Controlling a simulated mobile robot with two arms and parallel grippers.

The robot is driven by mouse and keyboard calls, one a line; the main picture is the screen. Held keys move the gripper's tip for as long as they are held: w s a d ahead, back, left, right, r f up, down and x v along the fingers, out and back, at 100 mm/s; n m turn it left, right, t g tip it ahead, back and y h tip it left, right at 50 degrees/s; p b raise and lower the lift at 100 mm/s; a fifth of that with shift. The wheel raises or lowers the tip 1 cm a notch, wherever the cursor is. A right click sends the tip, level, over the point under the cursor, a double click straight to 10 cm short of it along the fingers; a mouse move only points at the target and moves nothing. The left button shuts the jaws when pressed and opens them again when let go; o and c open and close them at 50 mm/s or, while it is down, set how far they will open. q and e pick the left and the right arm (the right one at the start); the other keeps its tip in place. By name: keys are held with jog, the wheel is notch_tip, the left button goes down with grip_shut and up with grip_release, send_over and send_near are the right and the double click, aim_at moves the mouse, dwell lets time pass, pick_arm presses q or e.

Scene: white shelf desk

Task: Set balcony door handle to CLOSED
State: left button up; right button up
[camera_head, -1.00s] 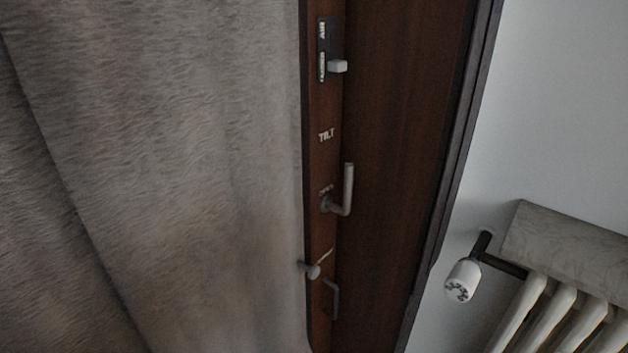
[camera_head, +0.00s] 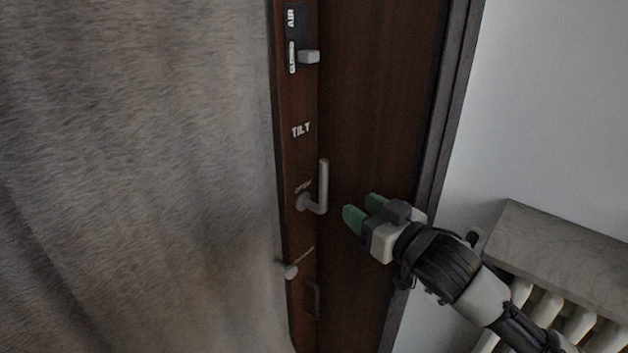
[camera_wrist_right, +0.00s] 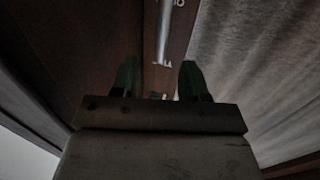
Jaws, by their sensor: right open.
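The metal balcony door handle (camera_head: 323,185) is on the dark brown door frame in the head view. Its grip points upward from the pivot, with a TILT label above it and a small, hard-to-read label at the pivot. My right gripper (camera_head: 362,209), with green fingertips, is open and empty just right of the handle, apart from it. In the right wrist view, the handle's grey bar (camera_wrist_right: 170,35) lies beyond the open fingers (camera_wrist_right: 158,78), toward the top. My left gripper is not in view.
A grey curtain (camera_head: 140,180) hangs along the left of the door strip. An AIR slider knob (camera_head: 309,57) is above, and a small round knob (camera_head: 290,271) and a lower pull (camera_head: 313,299) are below. A radiator shelf (camera_head: 570,250) is at the right.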

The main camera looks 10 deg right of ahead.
aim_at(327, 184)
jog(key=p+x, duration=0.1)
jog(key=x, duration=0.2)
jog(key=p+x, duration=0.1)
jog(key=x, duration=0.2)
jog(key=r+p+x, duration=0.1)
jog(key=x, duration=0.2)
jog(key=shift+w+a, duration=0.25)
jog(key=shift+a, duration=0.1)
jog(key=shift+w+a, duration=0.3)
jog(key=shift+w, duration=0.2)
jog(key=shift+f, duration=0.1)
grip_shut()
